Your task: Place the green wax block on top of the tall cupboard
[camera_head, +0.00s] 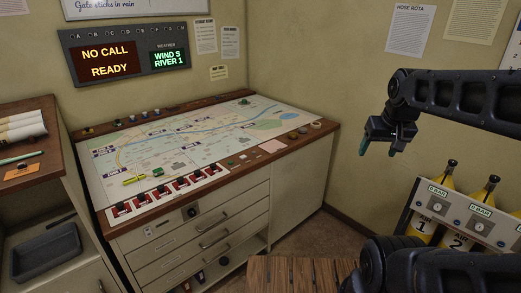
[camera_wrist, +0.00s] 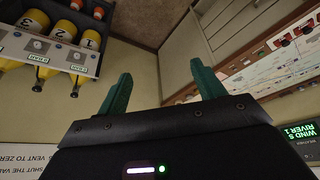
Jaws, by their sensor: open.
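A small green block (camera_head: 158,171), which looks like the wax block, sits on the map table near its front left, by a yellow-green marker-like stick (camera_head: 134,180). It is too small to be sure of. A wood-topped cupboard (camera_head: 70,172) stands at the left edge, taller than the map table; I cannot tell for certain that it is the tall cupboard. My gripper (camera_head: 380,148) hangs in the air at the right, well apart from the green block. In the wrist view my gripper (camera_wrist: 161,80) has its green fingers spread, with nothing between them.
The map table (camera_head: 240,163) has drawers below and small items along its edges. Rolled papers (camera_head: 22,128) and an orange item (camera_head: 21,171) lie on the left cupboard. Yellow cylinders (camera_head: 446,185) stand in a rack at the right. Some floor (camera_head: 312,238) is clear.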

